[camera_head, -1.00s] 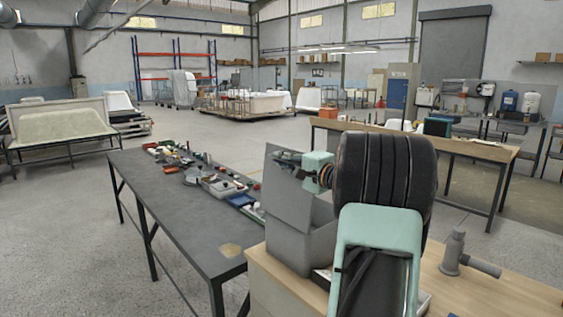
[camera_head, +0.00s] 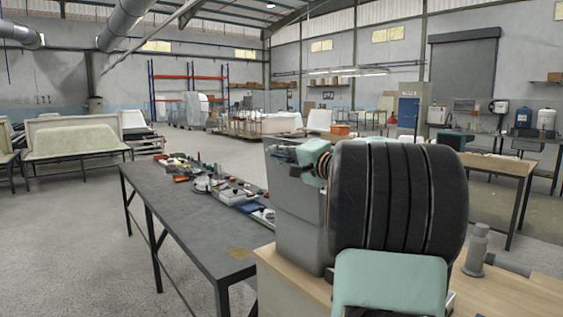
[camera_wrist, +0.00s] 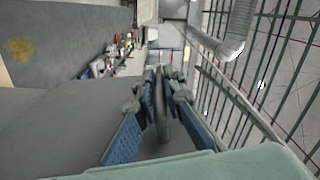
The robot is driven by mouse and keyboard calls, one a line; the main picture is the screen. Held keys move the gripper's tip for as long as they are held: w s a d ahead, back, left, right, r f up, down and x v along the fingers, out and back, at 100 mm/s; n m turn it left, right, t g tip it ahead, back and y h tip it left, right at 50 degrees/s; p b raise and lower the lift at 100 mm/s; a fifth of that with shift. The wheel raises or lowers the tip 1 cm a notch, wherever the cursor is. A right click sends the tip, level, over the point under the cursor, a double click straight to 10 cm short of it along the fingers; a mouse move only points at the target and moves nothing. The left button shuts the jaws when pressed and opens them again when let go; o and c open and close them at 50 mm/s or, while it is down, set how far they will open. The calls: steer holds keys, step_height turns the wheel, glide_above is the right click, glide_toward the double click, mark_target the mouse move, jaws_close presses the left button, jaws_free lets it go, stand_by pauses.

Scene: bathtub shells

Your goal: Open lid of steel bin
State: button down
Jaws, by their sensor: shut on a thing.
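The steel bin (camera_head: 302,240) is a grey box on the wooden bench top, partly hidden behind my arm. Its flat grey lid (camera_head: 293,186) stands raised and steep above the body. My gripper (camera_head: 284,153) is at the lid's upper edge, small and partly hidden by my wrist. In the wrist view my gripper (camera_wrist: 161,84) has its blue-padded fingers closed on a dark, narrow bar, which looks like the lid's handle. The grey lid face (camera_wrist: 60,125) fills the lower left there. The bin's inside is hidden.
A dark workbench (camera_head: 190,225) with tools and small trays stands to the left. A grey pipe fitting (camera_head: 478,250) sits on the wooden bench (camera_head: 500,295) to the right of my arm. Open concrete floor lies beyond the workbench.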

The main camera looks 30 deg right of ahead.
steer(key=c, duration=2)
jaws_free()
steer(key=shift+c, duration=0.2)
steer(key=s, duration=1.2)
steer(key=shift+d, duration=0.45)
